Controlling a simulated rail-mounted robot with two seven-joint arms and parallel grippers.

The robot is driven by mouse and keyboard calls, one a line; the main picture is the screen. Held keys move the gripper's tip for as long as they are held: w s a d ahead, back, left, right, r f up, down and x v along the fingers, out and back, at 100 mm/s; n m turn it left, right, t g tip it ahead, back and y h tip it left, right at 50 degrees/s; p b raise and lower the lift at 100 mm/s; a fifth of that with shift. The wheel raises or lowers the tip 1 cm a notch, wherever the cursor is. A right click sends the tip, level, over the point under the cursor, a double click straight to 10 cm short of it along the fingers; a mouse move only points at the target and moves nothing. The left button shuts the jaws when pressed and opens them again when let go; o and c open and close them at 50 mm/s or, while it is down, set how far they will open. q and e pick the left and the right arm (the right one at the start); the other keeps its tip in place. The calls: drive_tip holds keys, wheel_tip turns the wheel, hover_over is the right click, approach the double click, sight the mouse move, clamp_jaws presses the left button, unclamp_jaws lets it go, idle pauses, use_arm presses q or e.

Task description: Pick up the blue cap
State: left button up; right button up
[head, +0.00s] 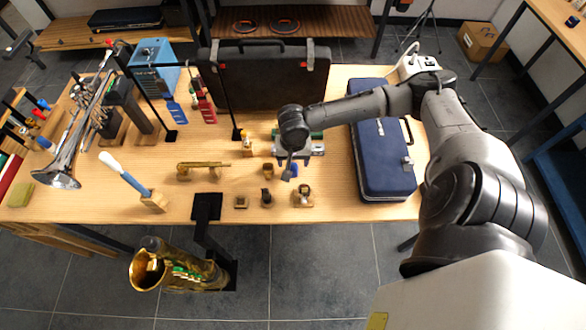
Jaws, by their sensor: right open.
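A small blue cap (295,170) stands on the wooden table, toward the right of the middle. My right gripper (287,177) points down just at the cap's left side and partly covers it. Its fingers are small and dark here; they are open. I cannot tell whether they touch the cap or hang above it. My left gripper is out of view.
Small mouthpiece parts on blocks (303,197) stand close in front of the cap, and a brass cup (268,170) stands to its left. A blue case (385,160) lies to the right. A saxophone (180,268) stands at the front.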

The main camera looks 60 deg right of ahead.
sight(293, 166)
drive_tip(key=f+b, duration=0.1)
drive_tip(key=f, duration=0.3)
drive_tip(key=shift+w+d+f+b, duration=0.1)
drive_tip(key=shift+d+f+b, duration=0.1)
drive_tip(key=shift+b, duration=0.2)
drive_tip(key=shift+f, duration=0.3)
drive_tip(key=c, duration=1)
drive_tip(key=shift+c, duration=0.2)
drive_tip(key=shift+r, duration=0.1)
